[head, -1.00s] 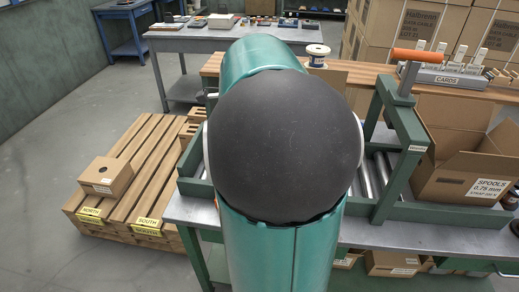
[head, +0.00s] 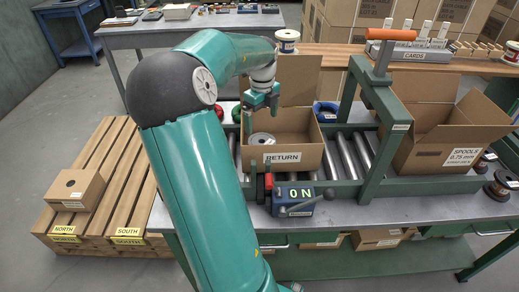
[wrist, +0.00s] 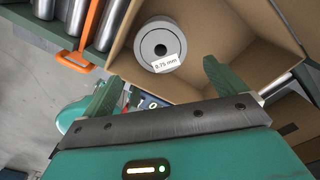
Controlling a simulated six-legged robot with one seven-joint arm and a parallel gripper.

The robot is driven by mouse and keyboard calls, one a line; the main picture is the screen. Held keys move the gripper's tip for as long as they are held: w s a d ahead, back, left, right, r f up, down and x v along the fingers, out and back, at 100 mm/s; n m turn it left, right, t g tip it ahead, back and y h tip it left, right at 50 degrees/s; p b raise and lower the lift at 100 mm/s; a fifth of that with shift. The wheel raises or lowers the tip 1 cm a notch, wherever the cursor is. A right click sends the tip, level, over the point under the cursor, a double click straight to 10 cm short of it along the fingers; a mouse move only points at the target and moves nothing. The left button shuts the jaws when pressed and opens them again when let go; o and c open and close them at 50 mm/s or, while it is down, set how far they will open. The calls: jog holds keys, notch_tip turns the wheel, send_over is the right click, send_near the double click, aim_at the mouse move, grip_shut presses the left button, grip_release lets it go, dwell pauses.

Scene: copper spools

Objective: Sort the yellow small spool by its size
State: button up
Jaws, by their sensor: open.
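I see no spool that is clearly yellow. A pale grey spool (head: 262,139) lies in the open cardboard box marked RETURN (head: 285,158). In the wrist view the spool (wrist: 160,43) lies flat with a label reading 0.75 mm, and the box wall (wrist: 225,18) surrounds it. My gripper (head: 262,104) is open and empty above the box, apart from the spool. In the wrist view my gripper (wrist: 165,86) has its fingers spread below the spool in the picture. The open box marked SPOOLS 0.75 mm (head: 446,157) stands to the right; its inside is mostly hidden.
A green frame (head: 378,110) with an orange handle stands between the boxes over the rollers (head: 352,155). A blue ON switch box (head: 293,200) is in front. A dark copper spool (head: 501,184) sits at right, a white-flanged spool (head: 286,40) at the back.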

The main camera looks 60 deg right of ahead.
send_over(262, 141)
jog(key=a, duration=0.1)
notch_tip(262, 141, down, 5)
jog(key=f, duration=0.5)
jog(key=shift+s+f, duration=0.1)
jog(key=shift+s, duration=0.2)
jog(key=c, duration=1)
jog(key=shift+o, duration=0.2)
notch_tip(262, 141, up, 18)
jog(key=shift+a, duration=0.15)
